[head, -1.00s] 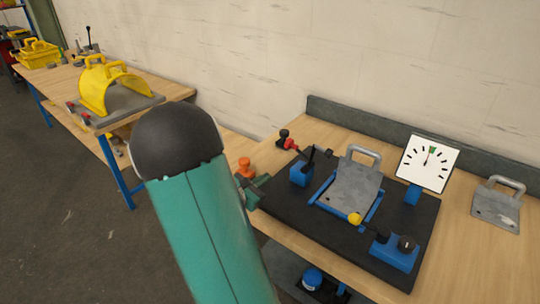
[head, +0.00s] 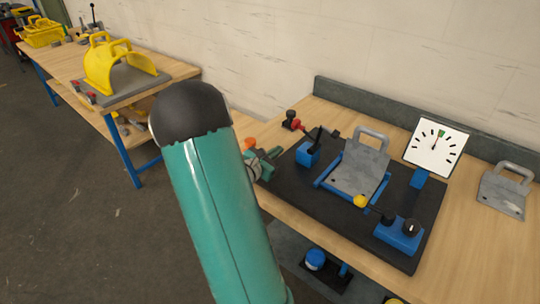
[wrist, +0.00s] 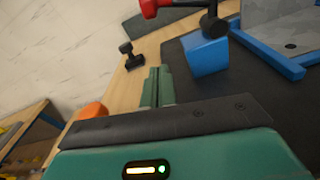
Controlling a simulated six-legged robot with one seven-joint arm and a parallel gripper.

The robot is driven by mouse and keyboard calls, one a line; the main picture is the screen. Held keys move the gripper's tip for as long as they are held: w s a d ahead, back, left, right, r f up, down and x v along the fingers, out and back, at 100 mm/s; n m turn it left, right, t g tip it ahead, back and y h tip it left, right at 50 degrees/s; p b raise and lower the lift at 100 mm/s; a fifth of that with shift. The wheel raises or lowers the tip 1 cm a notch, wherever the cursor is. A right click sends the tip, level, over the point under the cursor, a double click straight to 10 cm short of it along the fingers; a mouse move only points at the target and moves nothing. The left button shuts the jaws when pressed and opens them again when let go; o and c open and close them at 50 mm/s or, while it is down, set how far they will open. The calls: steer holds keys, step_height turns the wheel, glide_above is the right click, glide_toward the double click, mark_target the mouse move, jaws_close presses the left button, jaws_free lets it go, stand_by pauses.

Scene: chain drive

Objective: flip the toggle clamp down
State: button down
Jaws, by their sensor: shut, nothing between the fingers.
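The toggle clamp has a blue base block (head: 307,153) at the left of the black fixture plate, with black linkage and a red grip (head: 291,124) reaching back and left. In the wrist view its blue block (wrist: 205,53) is at upper right and the red grip (wrist: 155,6) is cut by the top edge. The lever looks raised above the bench; its exact angle is unclear. My gripper (head: 264,162) is left of the block, apart from it. In the wrist view its green fingers (wrist: 158,86) are shut and empty, below the red grip in the picture.
A grey hinged plate (head: 362,168) with a handle lies mid-fixture. A yellow-ball lever (head: 360,201), blue knob block (head: 398,236) and dial (head: 436,146) stand around it. A black knob (wrist: 130,54) and orange object (wrist: 92,110) are near my fingers.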

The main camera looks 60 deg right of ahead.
steer(key=d, duration=0.5)
steer(key=shift+s+r, duration=0.1)
steer(key=shift+s, duration=0.3)
steer(key=shift+s+d+r, duration=0.1)
steer(key=shift+s+r, duration=0.05)
steer(key=shift+r, duration=0.5)
steer(key=shift+s+r, duration=0.15)
steer(key=shift+r, duration=0.45)
steer(key=shift+d+r, duration=0.25)
steer(key=shift+r, duration=0.1)
steer(key=shift+a, duration=0.1)
steer(key=shift+r, duration=0.15)
